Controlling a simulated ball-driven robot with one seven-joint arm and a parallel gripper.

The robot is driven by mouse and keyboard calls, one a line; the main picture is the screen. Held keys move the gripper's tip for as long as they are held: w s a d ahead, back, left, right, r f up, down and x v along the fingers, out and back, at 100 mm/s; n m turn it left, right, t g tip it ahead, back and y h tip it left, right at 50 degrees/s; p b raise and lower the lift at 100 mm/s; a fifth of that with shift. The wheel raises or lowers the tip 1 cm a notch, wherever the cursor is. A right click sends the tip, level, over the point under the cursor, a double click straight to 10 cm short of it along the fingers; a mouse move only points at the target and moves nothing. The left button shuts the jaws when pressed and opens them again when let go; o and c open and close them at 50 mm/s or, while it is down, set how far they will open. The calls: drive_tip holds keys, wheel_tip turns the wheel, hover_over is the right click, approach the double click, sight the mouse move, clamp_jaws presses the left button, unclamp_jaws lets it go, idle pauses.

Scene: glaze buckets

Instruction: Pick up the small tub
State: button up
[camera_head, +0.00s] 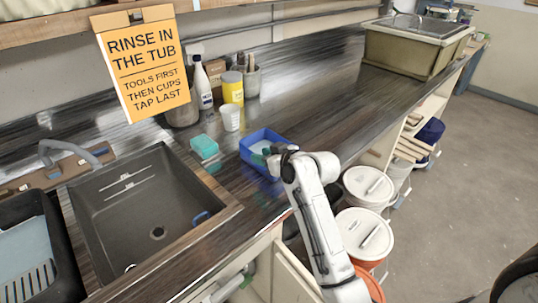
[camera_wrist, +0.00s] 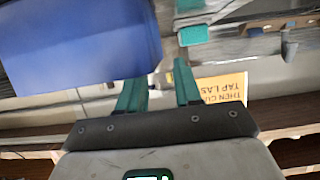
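A small blue tub (camera_head: 254,161) stands on the dark counter, right of the sink, in the head view. My gripper (camera_head: 272,150) is at the tub's right side in that view, in front of part of it; whether they touch is unclear. In the wrist view a large blue surface, which looks like the tub (camera_wrist: 75,45), fills the upper left. The two teal fingers of my gripper (camera_wrist: 158,80) stand apart there with nothing visible between them. The blue surface lies beyond and left of the fingers.
A teal block (camera_head: 204,147) and white cup (camera_head: 231,118) stand near the tub. Behind are a yellow jar (camera_head: 232,88) and white bottle (camera_head: 202,86). The sink (camera_head: 130,215) is left. Lidded buckets (camera_head: 366,235) stand below the counter. Counter toward the far bin (camera_head: 408,55) is clear.

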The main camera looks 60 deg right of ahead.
drive_tip(key=shift+x, duration=1.55)
clamp_jaws()
drive_tip(key=shift+r, duration=0.1)
